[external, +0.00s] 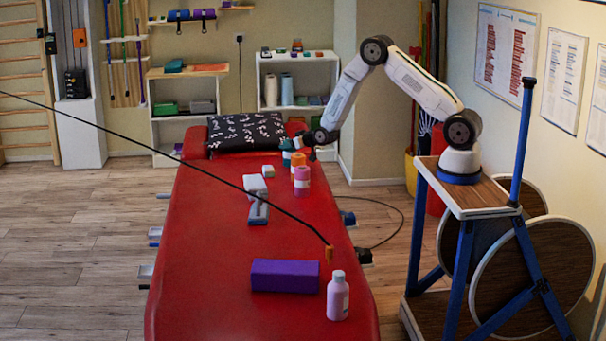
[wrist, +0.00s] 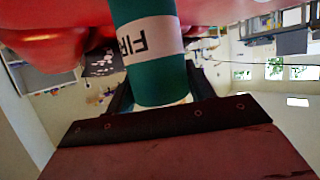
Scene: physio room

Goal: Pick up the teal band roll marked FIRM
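The teal band roll (wrist: 153,75) has a white label with the letters FIR readable, upside down in the wrist view. It stands between the two dark fingers of my gripper (wrist: 160,92), which lie against both its sides with no gap visible. Its far end runs out of the top of the picture. In the external view my gripper (external: 302,147) is at the far part of the red table, with the teal roll (external: 287,158) small and partly hidden beside it. I cannot tell whether the roll touches the table.
A black patterned pillow (external: 247,131) lies behind. A grey and white device (external: 257,200), a purple block (external: 285,275) and a white bottle (external: 338,297) are nearer.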

